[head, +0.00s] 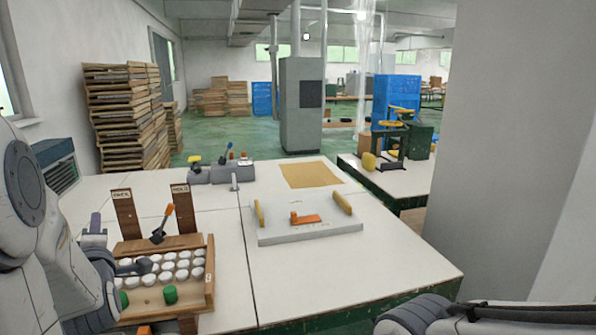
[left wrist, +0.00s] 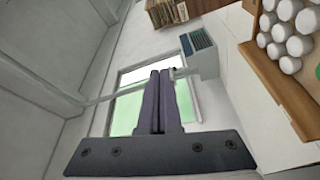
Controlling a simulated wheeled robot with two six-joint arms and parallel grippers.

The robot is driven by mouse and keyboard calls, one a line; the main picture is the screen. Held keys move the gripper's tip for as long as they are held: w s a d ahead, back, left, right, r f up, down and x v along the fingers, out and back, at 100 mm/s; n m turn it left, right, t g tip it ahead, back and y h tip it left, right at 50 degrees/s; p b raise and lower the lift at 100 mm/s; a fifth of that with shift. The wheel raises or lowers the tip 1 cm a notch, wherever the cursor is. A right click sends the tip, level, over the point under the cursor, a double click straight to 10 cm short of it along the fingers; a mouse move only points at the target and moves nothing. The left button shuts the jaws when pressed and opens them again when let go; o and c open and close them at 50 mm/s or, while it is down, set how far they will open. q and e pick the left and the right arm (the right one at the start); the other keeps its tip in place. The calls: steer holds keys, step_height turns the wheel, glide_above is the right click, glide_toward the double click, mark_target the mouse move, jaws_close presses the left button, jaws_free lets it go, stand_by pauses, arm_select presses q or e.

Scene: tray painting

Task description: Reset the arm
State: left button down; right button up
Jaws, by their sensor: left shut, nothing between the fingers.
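My left gripper (head: 95,222) is raised at the left, beside the left edge of the wooden tray. Its purple-grey fingers point upward and away from the tray. In the left wrist view the two fingers (left wrist: 160,100) lie together, shut with nothing between them, in front of a bright window. My white left arm (head: 30,215) fills the left edge. Part of my right arm (head: 430,315) shows at the bottom right; its gripper is not seen.
The wooden tray (head: 208,290) holds rows of white pieces and green ones. Two wooden uprights and an orange-tipped tool stand behind it. A grey board (head: 300,235) with yellow handles and an orange piece lies right of it. A pale wall (head: 505,150) stands at right.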

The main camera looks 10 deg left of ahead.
arm_select(q)
steer(key=w+d+f+m+h+b, duration=0.1)
steer(key=w+d+f+m+h, duration=0.15)
steer(key=d, duration=0.25)
steer(key=w+d+f+m+g+h+b, duration=0.1)
steer(key=w+d+f+m+h, duration=0.1)
steer(key=d+f+m+h, duration=0.3)
steer(key=w+d+f+m+b, duration=0.1)
steer(key=w+d+f, duration=0.15)
steer(key=d, duration=0.35)
steer(key=s+d+f+m+g+h+b, duration=0.1)
steer(key=s+d+f+m+g+h, duration=0.2)
steer(key=d, duration=0.5)
steer(key=s+d+f+m+g+h+b, duration=0.1)
steer(key=d+f+m+h+b, duration=0.1)
steer(key=d+f+m, duration=0.45)
steer(key=s+d+f+m+g+h+b, duration=0.2)
steer(key=s+d+f+m+g, duration=0.25)
steer(key=s+d, duration=0.65)
steer(key=s+d+f+m+g+y+b, duration=0.15)
steer(key=s+m+g, duration=0.5)
steer(key=s, duration=0.65)
step_height(320, 180, up, 25)
steer(key=m+t+p, duration=0.1)
steer(key=p, duration=2.4)
steer(key=shift+w+d+r+t, duration=0.2)
steer(key=shift+d+t, duration=0.05)
steer(key=shift+t, duration=0.05)
